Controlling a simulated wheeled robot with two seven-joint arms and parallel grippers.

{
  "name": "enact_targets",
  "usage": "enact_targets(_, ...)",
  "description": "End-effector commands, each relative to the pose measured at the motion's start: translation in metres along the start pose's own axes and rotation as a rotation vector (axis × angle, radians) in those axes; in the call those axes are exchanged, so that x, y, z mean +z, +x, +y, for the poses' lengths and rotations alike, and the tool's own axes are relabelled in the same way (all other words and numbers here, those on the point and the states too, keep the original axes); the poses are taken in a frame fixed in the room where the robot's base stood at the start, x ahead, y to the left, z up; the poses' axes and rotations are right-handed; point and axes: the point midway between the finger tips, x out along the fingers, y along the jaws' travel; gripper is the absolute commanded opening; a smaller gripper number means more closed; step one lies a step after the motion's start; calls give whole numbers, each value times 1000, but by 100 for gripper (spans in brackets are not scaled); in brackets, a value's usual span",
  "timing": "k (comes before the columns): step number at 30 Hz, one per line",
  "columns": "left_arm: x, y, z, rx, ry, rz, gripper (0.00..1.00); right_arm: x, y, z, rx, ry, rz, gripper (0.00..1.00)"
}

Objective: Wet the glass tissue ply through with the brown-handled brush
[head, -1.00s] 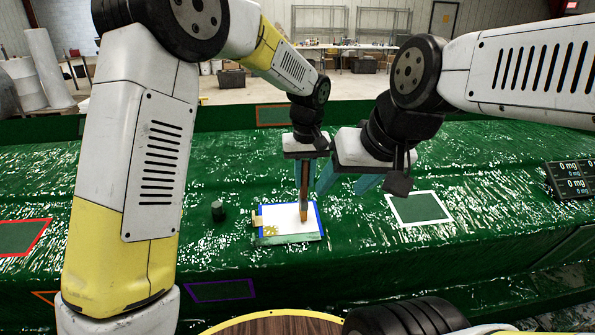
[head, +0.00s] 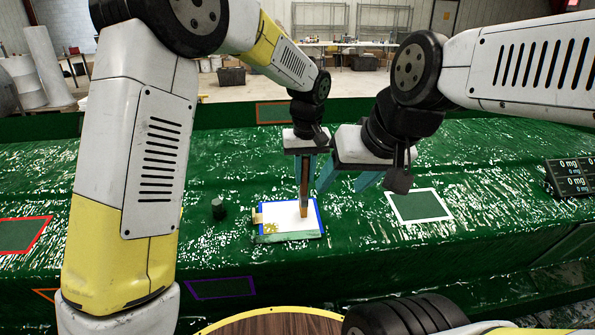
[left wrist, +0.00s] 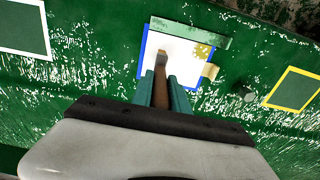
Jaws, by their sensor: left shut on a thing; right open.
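The white glass tissue ply (head: 285,215) lies in a blue-edged rectangle on the green mould, with a mottled yellowish patch at its near left corner. It also shows in the left wrist view (left wrist: 180,52). My left gripper (head: 305,180) is shut on the brown-handled brush (head: 304,190), held upright over the right part of the ply. The brush's lower end (left wrist: 161,56) is at the ply; I cannot tell how firmly it touches. My right gripper (head: 347,183) is open and empty, just right of the left one, above the mould.
A pale green strip (head: 288,238) runs along the ply's near edge, and a tan piece (head: 257,217) sits at its left edge. A small dark green cylinder (head: 218,209) stands left. A white-outlined area (head: 419,207) at right is empty. A scale display (head: 572,180) stands far right.

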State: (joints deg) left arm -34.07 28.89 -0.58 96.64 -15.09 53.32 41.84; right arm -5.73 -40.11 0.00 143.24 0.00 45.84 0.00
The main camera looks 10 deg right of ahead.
Motion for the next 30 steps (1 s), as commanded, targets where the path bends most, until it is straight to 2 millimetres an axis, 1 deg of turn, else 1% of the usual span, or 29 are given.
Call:
enact_targets(1, 0, -3, 0, 1, 0, 2, 0, 0, 0, 0, 0, 0, 0, 57)
enact_targets(5, -4, -4, -4, 1, -1, 2, 0, 0, 0, 0, 0, 0, 0, 57)
enact_targets(15, -33, -4, -32, 0, -3, 1, 0, 0, 0, 0, 0, 0, 0, 57)
enact_targets(18, -38, -4, -38, 1, -1, 2, 0, 0, 0, 0, 0, 0, 0, 57)
enact_targets(30, -41, -4, -40, 1, 0, 1, 0, 0, 0, 0, 0, 0, 0, 57)
